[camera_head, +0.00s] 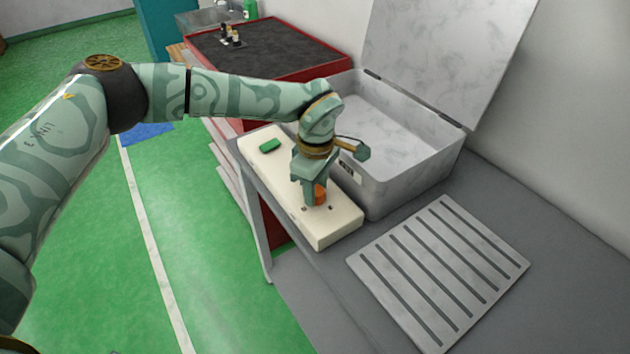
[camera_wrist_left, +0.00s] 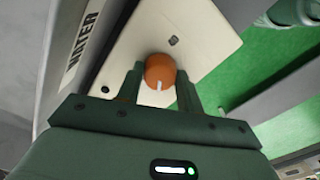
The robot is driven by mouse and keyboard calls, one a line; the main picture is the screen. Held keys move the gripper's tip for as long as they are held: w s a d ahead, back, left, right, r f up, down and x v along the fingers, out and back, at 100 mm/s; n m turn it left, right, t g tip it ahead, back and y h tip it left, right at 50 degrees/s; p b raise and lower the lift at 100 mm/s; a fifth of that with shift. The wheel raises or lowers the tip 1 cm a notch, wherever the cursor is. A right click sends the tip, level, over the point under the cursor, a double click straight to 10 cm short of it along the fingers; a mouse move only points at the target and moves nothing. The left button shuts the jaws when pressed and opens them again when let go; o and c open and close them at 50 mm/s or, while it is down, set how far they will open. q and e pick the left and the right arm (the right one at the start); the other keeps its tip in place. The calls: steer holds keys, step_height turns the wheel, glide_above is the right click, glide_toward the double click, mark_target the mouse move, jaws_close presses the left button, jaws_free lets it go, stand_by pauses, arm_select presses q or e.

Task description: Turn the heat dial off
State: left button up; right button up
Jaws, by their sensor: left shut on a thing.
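The heat dial is an orange round knob (camera_head: 320,193) on a cream control panel (camera_head: 345,222). In the left wrist view the dial (camera_wrist_left: 160,70) shows a short white mark on its lower part, toward the gripper. My left gripper (camera_head: 316,196) points down at the panel, with its fingers on either side of the dial. In the left wrist view the fingers of my left gripper (camera_wrist_left: 161,85) are shut on the dial. In the head view the gripper hides part of the dial. My right gripper is not in view.
A green button (camera_head: 270,146) sits farther back on the panel. A grey basin with a raised lid (camera_head: 400,190) stands right beside it. A slotted grey rack (camera_head: 440,270) lies on the grey table at the right. A red-edged dark-topped cabinet (camera_head: 265,50) stands behind.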

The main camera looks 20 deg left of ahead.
arm_select(q)
steer(key=m+p, duration=0.1)
steer(key=m, duration=0.3)
steer(key=shift+r+m+p, duration=0.15)
steer(key=shift+m+p, duration=0.15)
steer(key=shift+p, duration=0.05)
steer(key=shift+m+p, duration=0.5)
steer(key=shift+m, duration=2)
steer(key=o, duration=1)
step_height(320, 180, up, 16)
steer(key=shift+r+p, duration=0.1)
steer(key=shift+p, duration=1.05)
